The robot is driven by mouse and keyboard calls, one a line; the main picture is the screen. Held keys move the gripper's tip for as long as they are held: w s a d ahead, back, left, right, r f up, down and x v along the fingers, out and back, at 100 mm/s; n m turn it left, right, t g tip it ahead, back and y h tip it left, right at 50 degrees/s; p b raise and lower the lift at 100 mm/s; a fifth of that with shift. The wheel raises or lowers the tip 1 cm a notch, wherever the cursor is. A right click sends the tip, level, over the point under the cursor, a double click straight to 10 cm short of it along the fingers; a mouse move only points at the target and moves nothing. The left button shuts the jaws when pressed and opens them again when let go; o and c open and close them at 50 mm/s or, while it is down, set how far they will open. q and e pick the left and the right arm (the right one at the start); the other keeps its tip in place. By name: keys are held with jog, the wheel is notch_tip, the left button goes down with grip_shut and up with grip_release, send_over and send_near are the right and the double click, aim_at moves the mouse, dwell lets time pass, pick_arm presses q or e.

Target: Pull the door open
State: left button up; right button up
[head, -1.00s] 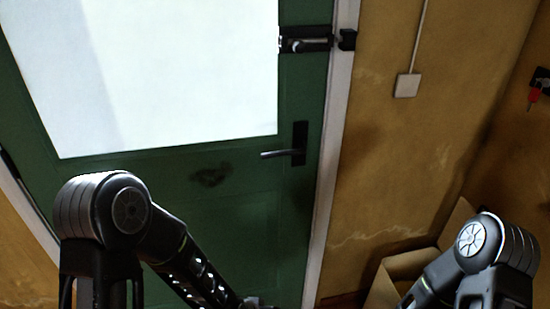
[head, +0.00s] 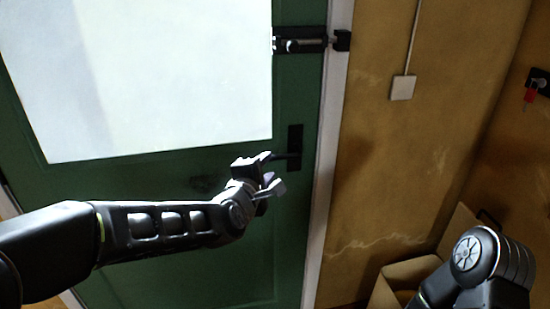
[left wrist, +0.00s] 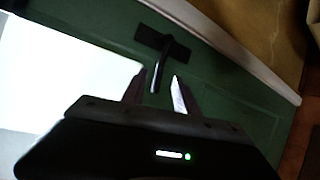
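The green door (head: 150,180) with a large bright pane looks shut in its white frame (head: 327,150). Its black handle (head: 295,146) has a plate near the door's right edge and a lever pointing left. My left gripper (head: 271,172) is open at the free end of the lever. In the left wrist view, the handle (left wrist: 167,50) runs down toward the gap between the two open fingertips (left wrist: 159,79); I cannot tell how deep the lever reaches between them. My right gripper is out of view; only part of that arm shows at lower right.
A black bolt (head: 302,45) sits high on the door, with its keeper (head: 342,40) on the frame. A switch (head: 403,87) is on the yellow wall. An open cardboard box (head: 398,283) stands at lower right, near my right arm.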

aim_at(274, 159)
pick_arm(q)
jog(key=shift+w, duration=0.1)
jog(key=x, duration=0.7)
jog(key=shift+w+f, duration=0.15)
jog(key=shift+w, duration=0.1)
jog(key=shift+c, duration=0.2)
grip_shut()
dwell(1.0)
